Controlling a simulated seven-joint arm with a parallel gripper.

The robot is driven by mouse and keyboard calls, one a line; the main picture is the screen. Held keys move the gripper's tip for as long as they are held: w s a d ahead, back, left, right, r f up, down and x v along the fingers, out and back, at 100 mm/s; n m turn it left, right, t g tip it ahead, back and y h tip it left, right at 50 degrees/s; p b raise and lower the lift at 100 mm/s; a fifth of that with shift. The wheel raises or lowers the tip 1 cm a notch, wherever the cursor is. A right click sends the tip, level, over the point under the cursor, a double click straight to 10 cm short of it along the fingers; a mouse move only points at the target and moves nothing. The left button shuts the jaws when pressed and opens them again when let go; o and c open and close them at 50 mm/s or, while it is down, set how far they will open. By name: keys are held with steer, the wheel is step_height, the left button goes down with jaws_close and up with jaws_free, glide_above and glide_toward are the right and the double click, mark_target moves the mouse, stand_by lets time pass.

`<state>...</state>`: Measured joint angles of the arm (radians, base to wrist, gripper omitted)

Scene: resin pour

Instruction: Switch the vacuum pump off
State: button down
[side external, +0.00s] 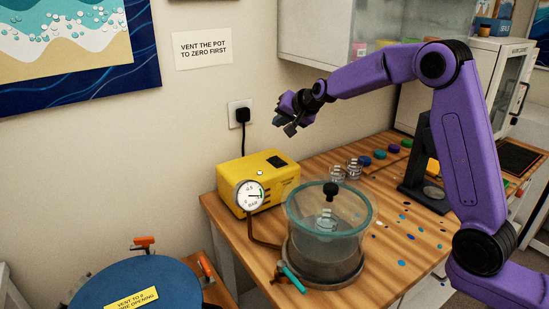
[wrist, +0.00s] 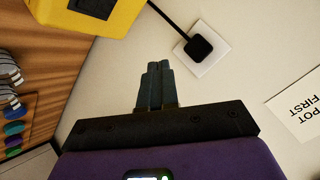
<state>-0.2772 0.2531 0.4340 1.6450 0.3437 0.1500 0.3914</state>
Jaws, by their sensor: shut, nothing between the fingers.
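The vacuum pump (side external: 232,176) is a yellow box at the back left of the wooden table, against the wall. A dark panel (side external: 277,161) lies on its top, possibly the switch; its setting is too small to read. A round white gauge (side external: 249,195) faces front, its reading not clear. My gripper (side external: 284,127) is in the air above the pump, apart from it, with its fingers together and empty. In the wrist view the shut fingers (wrist: 157,80) point toward the wall, and the pump (wrist: 118,22) with its dark panel (wrist: 92,6) shows at the top left.
A black plug (side external: 242,114) sits in the wall socket beside the pump, its cord leading down. A lidded clear pot (side external: 312,237) with a teal valve handle (side external: 292,279) stands in front right. Small jars (side external: 354,169) and coloured discs lie behind. A wall sign (side external: 202,48) hangs above.

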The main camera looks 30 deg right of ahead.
mark_target(278, 159)
steer(key=shift+f, duration=0.15)
steer(key=shift+w+f, duration=0.2)
steer(key=shift+f, duration=1.2)
steer(key=shift+w+f, duration=0.15)
steer(key=shift+f, duration=1.25)
steer(key=shift+w+f, duration=0.2)
steer(key=shift+f, duration=1.2)
steer(key=shift+f, duration=0.1)
steer(key=shift+f, duration=0.3)
steer(key=shift+f, duration=0.35)
steer(key=shift+r, duration=0.75)
steer(key=shift+s+r, duration=0.15)
steer(key=shift+r, duration=1.1)
steer(key=shift+s+r, duration=0.15)
steer(key=shift+r, duration=1.1)
